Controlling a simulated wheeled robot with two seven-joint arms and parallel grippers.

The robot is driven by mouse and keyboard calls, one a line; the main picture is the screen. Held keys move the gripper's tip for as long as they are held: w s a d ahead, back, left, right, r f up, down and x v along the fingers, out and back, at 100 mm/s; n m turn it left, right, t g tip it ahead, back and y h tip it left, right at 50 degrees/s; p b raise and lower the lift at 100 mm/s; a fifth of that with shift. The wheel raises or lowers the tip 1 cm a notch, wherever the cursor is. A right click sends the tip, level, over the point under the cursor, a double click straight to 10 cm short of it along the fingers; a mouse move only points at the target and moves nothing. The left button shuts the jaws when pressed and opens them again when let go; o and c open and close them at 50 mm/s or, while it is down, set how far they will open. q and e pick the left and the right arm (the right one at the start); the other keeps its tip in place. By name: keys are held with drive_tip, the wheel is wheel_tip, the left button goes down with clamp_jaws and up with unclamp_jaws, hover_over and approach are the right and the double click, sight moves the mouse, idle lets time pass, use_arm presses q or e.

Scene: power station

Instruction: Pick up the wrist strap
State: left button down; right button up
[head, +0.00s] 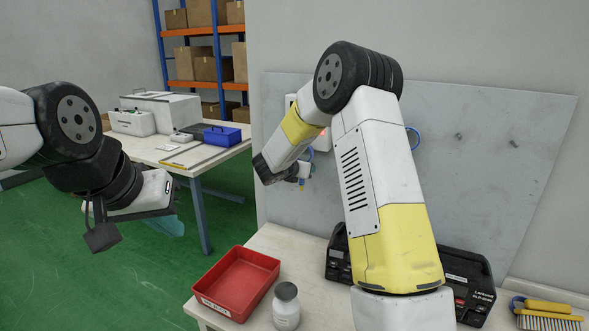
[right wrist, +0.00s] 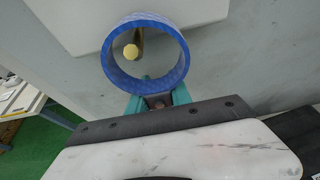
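The wrist strap (right wrist: 146,55) appears as a blue ring hanging on a peg with a yellow tip in the right wrist view. My right gripper (right wrist: 158,98) has its teal fingers at the ring's lower edge, with a gap between them. I cannot tell whether they touch the ring. In the head view, a bit of blue (head: 310,154) shows by the end of my right arm at the wall panel; the arm hides most of that spot. My left gripper (head: 172,226) hangs at the left, away from the panel, its teal fingers partly hidden.
On the near table are a red tray (head: 237,283), a grey-lidded jar (head: 286,306), a black case (head: 466,283) behind my right arm and a yellow-handled brush (head: 547,314). Another blue loop (head: 414,138) shows on the grey panel (head: 500,140). A second table (head: 190,157) stands behind.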

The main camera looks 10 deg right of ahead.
clamp_jaws()
drive_tip(key=s+a+r, duration=0.2)
drive_tip(key=s, duration=0.5)
drive_tip(key=s+a+r, duration=0.3)
drive_tip(key=s, duration=0.5)
drive_tip(key=shift+s, duration=0.15)
idle(0.6)
